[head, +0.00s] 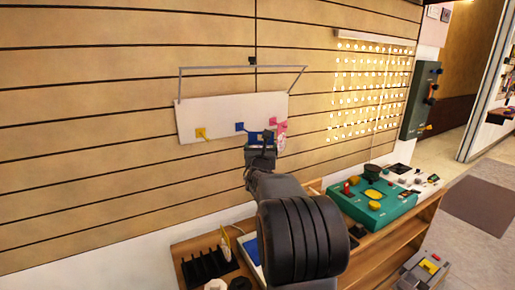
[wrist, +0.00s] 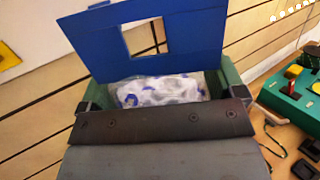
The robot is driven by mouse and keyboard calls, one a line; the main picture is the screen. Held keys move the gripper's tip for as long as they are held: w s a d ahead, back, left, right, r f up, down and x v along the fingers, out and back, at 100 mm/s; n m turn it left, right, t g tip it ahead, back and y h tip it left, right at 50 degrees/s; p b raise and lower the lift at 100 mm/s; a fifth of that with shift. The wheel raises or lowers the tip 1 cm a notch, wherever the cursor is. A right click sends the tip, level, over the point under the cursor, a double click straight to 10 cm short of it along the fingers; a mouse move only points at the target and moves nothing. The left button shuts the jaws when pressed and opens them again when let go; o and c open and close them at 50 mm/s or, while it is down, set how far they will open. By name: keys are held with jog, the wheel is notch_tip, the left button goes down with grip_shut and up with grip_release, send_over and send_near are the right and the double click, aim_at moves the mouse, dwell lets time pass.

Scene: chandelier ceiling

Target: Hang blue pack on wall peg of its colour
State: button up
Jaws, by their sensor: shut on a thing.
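The blue pack (wrist: 160,90) has a blue header card with a square hole and a clear bag of blue-and-white contents below. My gripper (wrist: 158,98) is shut on its bag, with a green finger at each side. In the head view my gripper (head: 262,140) is in front of the white board, and a bit of the blue card (head: 254,136) shows behind it. The blue peg (head: 239,127) is on the board just left of the gripper. The card appears apart from this peg; the exact gap is hard to tell.
The white board (head: 215,112) also bears a yellow peg (head: 201,133) at left and pink items (head: 281,128) at right. Below, a wooden bench (head: 385,240) holds a green box (head: 375,203) and a black rack (head: 208,264).

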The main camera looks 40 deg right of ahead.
jog(key=shift+w+d+r+p, duration=0.15)
jog(key=shift+w+r+p, duration=0.15)
jog(key=shift+p, duration=0.3)
jog(key=w+d+f+p, duration=0.1)
jog(key=w+f+p, duration=0.1)
jog(key=w+p, duration=0.8)
jog(key=shift+p, duration=1.1)
jog(key=shift+d, duration=0.15)
dwell(0.4)
dwell(0.6)
jog(key=o, duration=1.1)
jog(key=shift+o, duration=0.2)
